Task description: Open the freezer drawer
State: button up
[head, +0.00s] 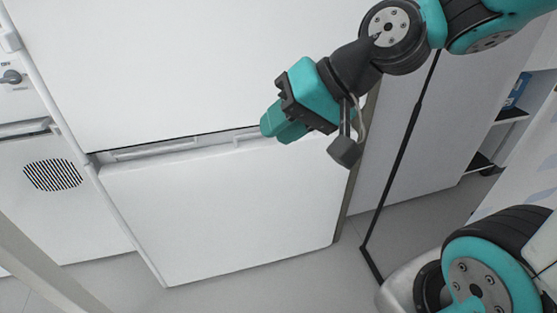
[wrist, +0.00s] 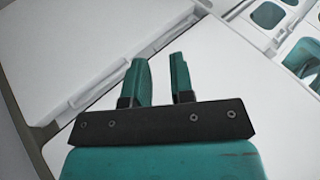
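The freezer drawer (head: 225,215) is the wide white lower panel in the head view, below a larger white door (head: 190,65). A narrow pale grey recess (head: 160,150) runs between them, along the drawer's top edge. My gripper (head: 273,128) is at the right part of this recess, over the drawer's top edge. In the wrist view its two teal fingers (wrist: 161,82) stand apart with nothing visible between them. Smooth white panels lie beyond the fingertips. I cannot tell whether the fingers touch the drawer, or whether it stands slightly out.
A white appliance with a round dark vent (head: 53,175) and a knob (head: 11,77) stands at the left. Grey floor (head: 250,285) is clear in front of the drawer. Shelves (head: 505,115) stand at the right. A black cable or rod (head: 403,150) crosses right of the drawer.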

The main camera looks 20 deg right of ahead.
jog(key=w+d+f+m+t+h+b, duration=0.2)
jog(key=w+d+f+m+t+b, duration=0.4)
jog(key=d+f+b, duration=0.4)
jog(key=w+d+f+m+t+h+b, duration=0.1)
jog(key=w+d+f+m+t+b, duration=0.35)
jog(key=d+f+m+b, duration=0.55)
jog(key=shift+n, duration=0.6)
jog(key=a+p+x, duration=0.1)
jog(key=p+x, duration=0.2)
jog(key=x, duration=0.3)
jog(key=a+r+p+x, duration=0.1)
jog(key=p+x, duration=0.3)
jog(key=x, duration=0.2)
jog(key=a+r+p+x, duration=0.1)
jog(key=p+x, duration=0.2)
jog(key=x, duration=0.3)
jog(key=shift+a+r, duration=0.1)
grip_shut()
